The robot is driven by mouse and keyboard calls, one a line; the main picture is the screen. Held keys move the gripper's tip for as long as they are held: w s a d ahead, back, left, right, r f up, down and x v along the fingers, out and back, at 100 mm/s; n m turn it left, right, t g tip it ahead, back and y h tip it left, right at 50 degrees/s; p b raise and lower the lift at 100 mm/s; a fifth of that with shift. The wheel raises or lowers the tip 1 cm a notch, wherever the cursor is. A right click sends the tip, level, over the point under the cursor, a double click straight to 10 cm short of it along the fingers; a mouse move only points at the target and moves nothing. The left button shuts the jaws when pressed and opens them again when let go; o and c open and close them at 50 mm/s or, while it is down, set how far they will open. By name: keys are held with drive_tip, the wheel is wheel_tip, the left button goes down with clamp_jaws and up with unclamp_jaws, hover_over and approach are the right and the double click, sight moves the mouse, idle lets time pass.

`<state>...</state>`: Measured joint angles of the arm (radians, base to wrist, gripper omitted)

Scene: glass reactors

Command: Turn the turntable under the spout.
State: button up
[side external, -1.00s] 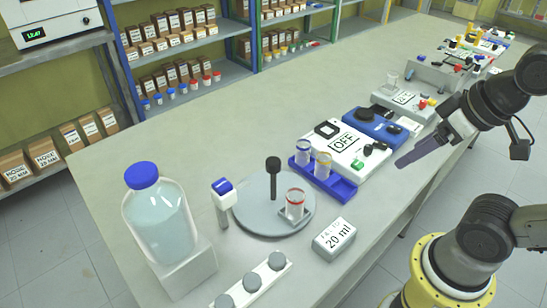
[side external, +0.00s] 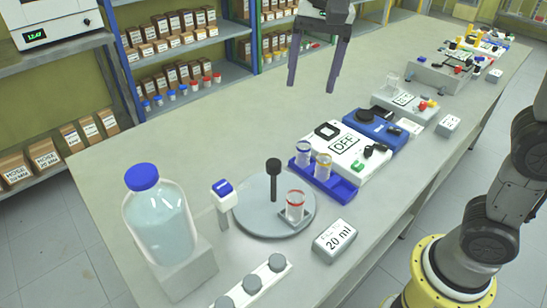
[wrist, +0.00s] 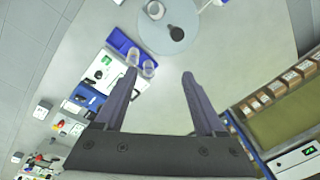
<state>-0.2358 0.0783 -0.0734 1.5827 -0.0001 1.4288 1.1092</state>
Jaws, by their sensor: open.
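The turntable (side external: 252,218) is a flat grey disc on the bench. A black upright post (side external: 273,178) with a knobbed top rises from it. A glass beaker with a red ring (side external: 296,200) stands in a small holder at its right side. The spout (side external: 222,192), white with a blue top, stands at its left edge, apart from the beaker. My gripper (side external: 312,82) is open and empty above the bench, up and to the right of the turntable. In the wrist view, the turntable (wrist: 158,42) shows at the top, beyond my spread fingers (wrist: 159,74).
A large blue-capped bottle (side external: 160,230) stands left of the spout. A blue rack (side external: 322,180) with two vials and a white device marked OFF (side external: 345,147) lie to the right. A 20 ml block (side external: 335,240) sits in front. The bench behind the turntable is clear.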

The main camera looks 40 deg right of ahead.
drive_tip(key=n+g, duration=0.1)
hover_over(274, 162)
wheel_tip(274, 162, down, 5)
wheel_tip(274, 162, down, 14)
drive_tip(key=shift+f, duration=0.1)
drive_tip(key=shift+c, duration=0.4)
clamp_jaws()
idle(1.1)
